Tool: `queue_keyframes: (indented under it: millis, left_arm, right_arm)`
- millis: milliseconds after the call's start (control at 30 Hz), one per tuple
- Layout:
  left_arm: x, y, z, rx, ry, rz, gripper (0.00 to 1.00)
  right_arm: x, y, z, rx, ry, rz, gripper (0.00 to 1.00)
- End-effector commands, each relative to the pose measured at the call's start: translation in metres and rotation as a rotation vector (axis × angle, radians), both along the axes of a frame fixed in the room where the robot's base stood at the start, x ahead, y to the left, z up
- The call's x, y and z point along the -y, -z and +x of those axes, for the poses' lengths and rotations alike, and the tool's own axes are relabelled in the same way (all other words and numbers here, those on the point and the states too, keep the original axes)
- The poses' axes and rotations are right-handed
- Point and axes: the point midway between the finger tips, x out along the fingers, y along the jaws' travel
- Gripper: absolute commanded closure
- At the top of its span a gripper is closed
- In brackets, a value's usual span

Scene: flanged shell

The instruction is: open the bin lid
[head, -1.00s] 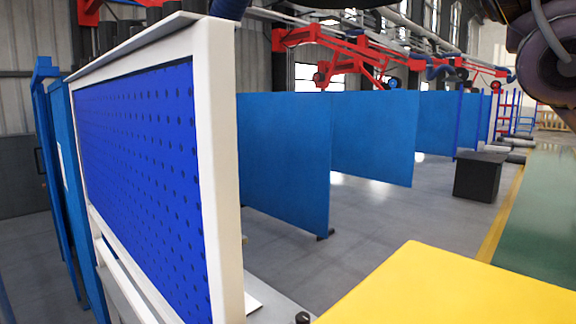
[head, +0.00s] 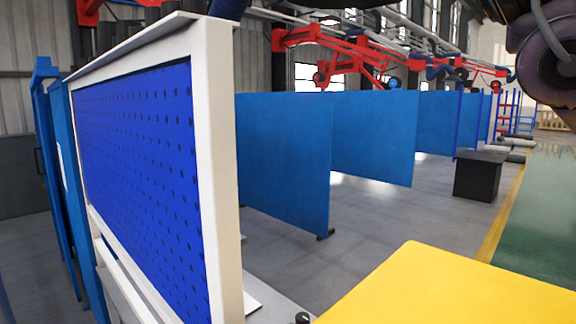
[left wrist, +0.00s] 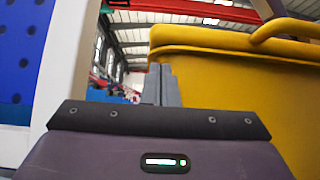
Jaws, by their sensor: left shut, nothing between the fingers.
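The yellow bin (left wrist: 235,95) fills the right half of the left wrist view, with its lid (left wrist: 215,36) forming the rim along the top. A yellow bar-like handle (left wrist: 285,28) rises at the lid's upper right. In the head view the flat yellow top (head: 450,290) shows at the lower right and looks closed. My left gripper (left wrist: 160,72) is shut and empty, its fingertips pointing up beside the bin's left edge. I cannot tell whether they touch it. My left gripper is not seen in the head view. My right gripper is in neither view.
A white-framed blue pegboard (head: 140,165) stands close on the left, and its frame (left wrist: 66,60) is near my left gripper. Blue partition panels (head: 285,160) and a dark box (head: 480,176) stand farther back. Grey floor (head: 370,215) is open between them and the bin.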

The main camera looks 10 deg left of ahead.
Motion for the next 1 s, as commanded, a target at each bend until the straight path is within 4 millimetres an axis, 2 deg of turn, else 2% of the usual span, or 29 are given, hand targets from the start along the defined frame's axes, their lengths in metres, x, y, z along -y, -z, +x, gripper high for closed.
queue_keyframes:
  millis: [133,600,833,1000]
  left_arm:
    - [0.0,-0.016,0.0,0.001,0.0,-0.001,1.0]
    - [0.0,-0.022,0.0,-0.001,0.0,0.001,1.0]
    - [-0.001,-0.047,-0.002,0.002,0.001,-0.001,1.0]
    - [-0.001,-0.048,-0.002,0.0,0.001,-0.001,1.0]
  right_arm:
    - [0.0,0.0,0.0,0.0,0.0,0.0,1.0]
    - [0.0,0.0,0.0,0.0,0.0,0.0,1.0]
    - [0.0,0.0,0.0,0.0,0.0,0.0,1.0]
    - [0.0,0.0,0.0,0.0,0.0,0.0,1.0]
